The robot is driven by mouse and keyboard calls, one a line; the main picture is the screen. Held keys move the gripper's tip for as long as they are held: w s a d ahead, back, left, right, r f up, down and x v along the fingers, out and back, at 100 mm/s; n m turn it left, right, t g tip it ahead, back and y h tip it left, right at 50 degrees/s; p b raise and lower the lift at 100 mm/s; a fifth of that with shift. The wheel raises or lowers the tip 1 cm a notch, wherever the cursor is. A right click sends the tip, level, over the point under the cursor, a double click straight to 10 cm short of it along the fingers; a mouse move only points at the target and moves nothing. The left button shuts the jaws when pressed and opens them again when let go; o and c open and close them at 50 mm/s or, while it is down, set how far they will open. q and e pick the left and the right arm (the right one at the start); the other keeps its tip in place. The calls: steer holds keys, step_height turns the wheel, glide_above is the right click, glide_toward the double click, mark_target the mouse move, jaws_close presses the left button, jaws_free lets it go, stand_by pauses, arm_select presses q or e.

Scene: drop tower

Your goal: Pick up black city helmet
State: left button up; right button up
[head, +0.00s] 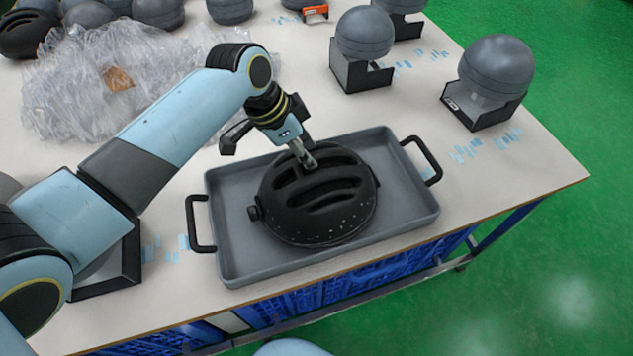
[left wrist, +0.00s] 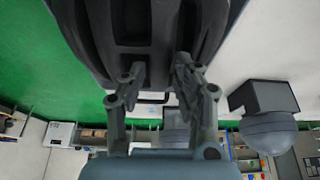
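The black city helmet (head: 318,200) sits in a grey tray (head: 400,222) with two black handles, its vent slots facing up. My left gripper (head: 304,157) is over the top of the helmet, its fingers pointing down at the vents. In the left wrist view, the helmet (left wrist: 145,35) fills the top middle. The two fingers of my left gripper (left wrist: 158,72) stand apart, one on each side of a middle rib. Whether they press on the rib I cannot tell. My right gripper is not in view.
Grey balls on black stands (head: 361,75) stand at the back right, and another (head: 490,80) near the right edge. Crumpled clear plastic (head: 130,75) lies at the back left. Blue crates (head: 350,283) are under the table.

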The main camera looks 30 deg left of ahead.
arm_select(q)
steer(key=shift+x, duration=0.8)
jaws_close()
steer(key=shift+r, duration=0.2)
